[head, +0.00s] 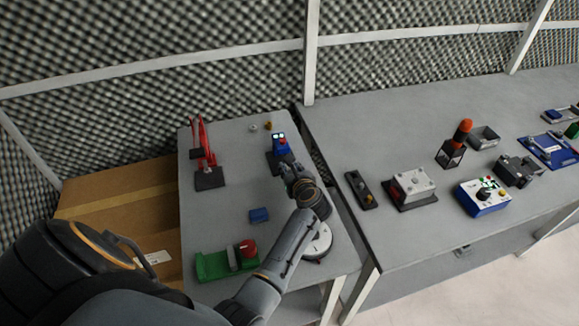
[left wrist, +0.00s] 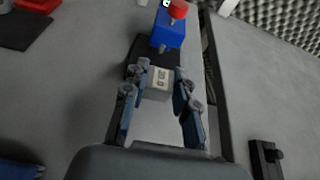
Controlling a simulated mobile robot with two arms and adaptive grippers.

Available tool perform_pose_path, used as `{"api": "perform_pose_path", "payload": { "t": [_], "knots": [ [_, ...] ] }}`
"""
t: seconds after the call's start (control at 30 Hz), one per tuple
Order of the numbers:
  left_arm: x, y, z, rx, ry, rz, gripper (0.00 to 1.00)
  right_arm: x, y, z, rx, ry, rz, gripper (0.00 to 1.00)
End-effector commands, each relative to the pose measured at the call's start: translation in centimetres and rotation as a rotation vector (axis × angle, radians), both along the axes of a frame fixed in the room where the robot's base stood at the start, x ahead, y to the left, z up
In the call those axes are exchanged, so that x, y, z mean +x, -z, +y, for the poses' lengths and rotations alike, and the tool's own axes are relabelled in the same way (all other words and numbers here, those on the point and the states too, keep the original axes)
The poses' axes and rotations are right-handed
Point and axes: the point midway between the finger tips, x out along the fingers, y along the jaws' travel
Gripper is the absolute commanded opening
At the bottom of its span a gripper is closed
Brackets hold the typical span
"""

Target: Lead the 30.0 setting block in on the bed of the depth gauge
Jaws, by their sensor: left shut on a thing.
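The depth gauge (head: 279,146) is a blue upright body with a small screen and red knob, on a dark base at the back right of the small table. In the left wrist view the gauge (left wrist: 167,30) stands just beyond my fingertips, its probe pointing down over the dark bed (left wrist: 142,50). My left gripper (head: 291,172) is in front of the gauge. In the left wrist view my left gripper (left wrist: 160,77) is shut on the pale grey setting block (left wrist: 157,84), whose number is hard to read. The block is at the bed's near edge; contact is unclear. My right gripper is out of view.
A red stand (head: 204,155) on a dark base is at the left. A blue block (head: 259,215) and a green fixture (head: 214,265) with a red knob are nearer. A long bench (head: 345,135) with several devices adjoins at the right. The table between stand and gauge is clear.

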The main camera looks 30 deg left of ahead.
Motion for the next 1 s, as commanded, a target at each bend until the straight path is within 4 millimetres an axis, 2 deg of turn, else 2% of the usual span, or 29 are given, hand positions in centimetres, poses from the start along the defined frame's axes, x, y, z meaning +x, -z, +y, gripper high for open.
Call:
{"api": "perform_pose_path", "payload": {
  "t": [0.1, 0.53, 1.0],
  "knots": [
    [-0.2, 0.1, -0.2, -0.006, 0.009, 0.003, 0.0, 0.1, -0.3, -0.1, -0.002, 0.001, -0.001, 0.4],
    [1.2, 3.1, 1.3, -0.005, 0.009, 0.002, 0.0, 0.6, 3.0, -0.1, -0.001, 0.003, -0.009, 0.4],
    [3.6, 2.8, 4.2, -0.003, 0.009, 0.002, 0.0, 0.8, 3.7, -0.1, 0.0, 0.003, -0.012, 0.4]
  ]
}}
